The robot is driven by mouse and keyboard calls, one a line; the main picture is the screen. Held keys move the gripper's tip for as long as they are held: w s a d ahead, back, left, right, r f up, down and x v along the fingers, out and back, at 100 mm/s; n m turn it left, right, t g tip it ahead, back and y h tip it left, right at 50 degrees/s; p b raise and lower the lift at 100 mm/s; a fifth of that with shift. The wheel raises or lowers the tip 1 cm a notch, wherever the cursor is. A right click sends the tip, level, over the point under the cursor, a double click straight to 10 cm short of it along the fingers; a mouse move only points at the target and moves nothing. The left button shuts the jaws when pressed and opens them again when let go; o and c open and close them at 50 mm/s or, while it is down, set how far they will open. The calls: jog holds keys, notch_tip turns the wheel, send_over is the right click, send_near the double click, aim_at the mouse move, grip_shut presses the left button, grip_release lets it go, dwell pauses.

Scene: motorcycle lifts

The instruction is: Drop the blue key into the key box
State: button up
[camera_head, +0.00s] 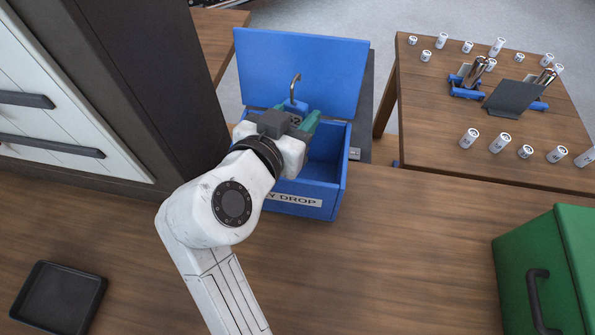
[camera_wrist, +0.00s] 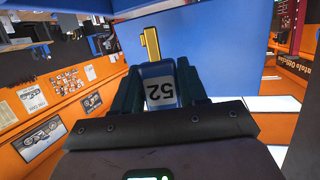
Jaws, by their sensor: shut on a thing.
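The blue key box (camera_head: 322,171) stands on the wooden bench with its blue lid (camera_head: 338,65) raised at the back. Its front label is partly covered by my arm and reads "Y DROP". My gripper (camera_head: 297,114) appears above the box opening, towards its left side. It is shut on the blue key (camera_head: 294,104), whose metal shank sticks up past the fingers. In the wrist view, the key's white tag (camera_wrist: 160,92) shows "52" upside down between the fingers, and its shank (camera_wrist: 150,42) looks yellow. My gripper hides part of the box's inside.
A dark cabinet (camera_head: 150,70) stands close on the left of the box. A green case (camera_head: 550,265) is at the right, and a black tray (camera_head: 60,298) lies at lower left. A side table (camera_head: 430,110) at upper right holds several small white cylinders. Bench right of the box is clear.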

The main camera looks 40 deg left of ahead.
jog(key=shift+f+b, duration=0.75)
jog(key=shift+f, duration=0.95)
jog(key=o, duration=1.1)
jog(key=shift+s, duration=0.1)
jog(key=b+v, duration=0.2)
jog(key=v, duration=0.8)
jog(key=shift+s+d+r, duration=0.1)
jog(key=shift+s+d, duration=0.05)
jog(key=shift+s, duration=0.15)
